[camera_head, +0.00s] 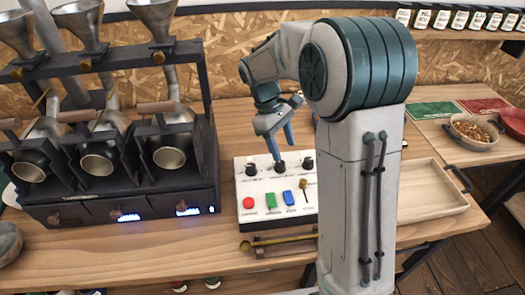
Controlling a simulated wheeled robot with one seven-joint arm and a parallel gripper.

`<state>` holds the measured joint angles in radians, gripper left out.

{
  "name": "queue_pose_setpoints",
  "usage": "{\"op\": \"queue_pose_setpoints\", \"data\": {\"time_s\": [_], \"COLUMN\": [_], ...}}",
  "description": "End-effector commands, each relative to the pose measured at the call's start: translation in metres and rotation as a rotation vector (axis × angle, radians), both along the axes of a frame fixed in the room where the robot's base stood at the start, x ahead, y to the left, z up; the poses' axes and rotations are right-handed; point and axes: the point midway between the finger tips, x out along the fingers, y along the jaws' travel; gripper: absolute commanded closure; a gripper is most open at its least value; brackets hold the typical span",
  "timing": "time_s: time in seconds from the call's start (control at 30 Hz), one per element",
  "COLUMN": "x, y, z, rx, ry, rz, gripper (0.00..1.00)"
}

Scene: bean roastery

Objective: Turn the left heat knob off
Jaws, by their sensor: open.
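A white control box (262,223) stands on the wooden bench, with a row of black knobs along its back. The left heat knob (251,169) is in plain view at the left end of the row. A middle knob (280,166) and a right knob (307,162) stand beside it. Their pointer directions are too small to tell. My gripper (284,153) is open, with its blue fingers pointing down over the box near the middle knob, to the right of the left knob. I cannot tell whether a fingertip touches the middle knob.
The box front has a red button (249,203), green (271,201) and blue (289,198) switches and a brass lever (304,190). A dark roaster (120,205) stands close on the left. A brass scoop (275,242) lies in front. A wooden tray (430,205) is at right.

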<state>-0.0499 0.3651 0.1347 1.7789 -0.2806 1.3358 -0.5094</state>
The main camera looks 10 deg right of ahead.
Motion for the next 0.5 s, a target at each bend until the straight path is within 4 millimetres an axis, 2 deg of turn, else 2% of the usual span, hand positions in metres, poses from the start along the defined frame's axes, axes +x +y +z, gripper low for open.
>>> {"op": "queue_pose_setpoints", "data": {"time_s": [0.2, 0.5], "x": [-0.006, -0.008], "y": [-0.019, -0.022], "z": [0.013, 0.014], "rx": [0.000, 0.000], "ry": [-0.001, 0.000], "rz": [0.000, 0.001], "gripper": [0.46, 0.46]}}
